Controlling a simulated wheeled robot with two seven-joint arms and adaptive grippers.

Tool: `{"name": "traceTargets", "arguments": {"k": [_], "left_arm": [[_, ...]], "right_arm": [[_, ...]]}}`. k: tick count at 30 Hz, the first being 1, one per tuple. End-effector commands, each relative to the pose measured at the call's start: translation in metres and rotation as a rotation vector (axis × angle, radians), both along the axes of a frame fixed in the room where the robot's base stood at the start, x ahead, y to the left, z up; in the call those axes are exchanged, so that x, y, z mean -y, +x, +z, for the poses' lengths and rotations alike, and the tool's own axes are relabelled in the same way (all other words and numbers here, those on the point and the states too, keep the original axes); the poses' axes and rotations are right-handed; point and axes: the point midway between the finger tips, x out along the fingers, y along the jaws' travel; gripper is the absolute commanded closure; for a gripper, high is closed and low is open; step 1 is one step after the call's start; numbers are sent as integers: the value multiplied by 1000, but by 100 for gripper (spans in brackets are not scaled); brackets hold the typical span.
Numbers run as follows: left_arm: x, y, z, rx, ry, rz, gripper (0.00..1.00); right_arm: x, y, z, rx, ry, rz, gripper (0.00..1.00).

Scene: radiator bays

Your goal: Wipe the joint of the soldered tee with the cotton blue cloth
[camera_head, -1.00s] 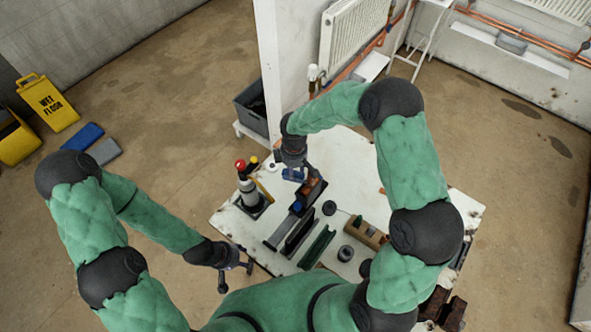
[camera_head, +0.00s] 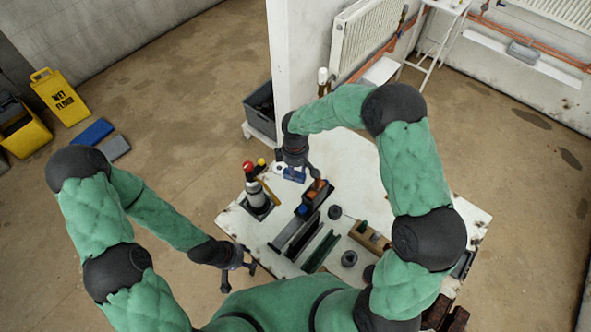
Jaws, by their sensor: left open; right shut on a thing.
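My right gripper (camera_head: 296,168) is over the far part of the white worktable (camera_head: 350,160), its arm reaching in from the right. It is shut on a small blue thing (camera_head: 292,175) that looks like the blue cloth; the fingers partly hide it. Just nearer is a dark open tray (camera_head: 314,198) with a copper-orange piece (camera_head: 318,184) and a blue piece in it. I cannot tell whether the copper piece is the soldered tee. My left gripper (camera_head: 238,278) is open and empty off the table's near left edge.
A red-topped bottle (camera_head: 251,184) stands at the table's left in a dark holder. Dark and green channels (camera_head: 320,250), a round dark puck (camera_head: 349,258) and a wooden block (camera_head: 368,236) lie nearer. A wall post (camera_head: 291,60) and grey crate (camera_head: 262,108) stand beyond.

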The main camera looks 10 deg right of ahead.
Motion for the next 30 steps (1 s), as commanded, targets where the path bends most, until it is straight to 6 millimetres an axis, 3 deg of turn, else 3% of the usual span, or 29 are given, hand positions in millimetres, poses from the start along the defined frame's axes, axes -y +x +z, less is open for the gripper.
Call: {"name": "traceTargets", "arguments": {"k": [18,30], "left_arm": [[0,0,29,0,0,0,49],[0,0,30,0,0,0,49]], "right_arm": [[0,0,45,1,0,1,87],[0,0,47,0,0,1,87]]}}
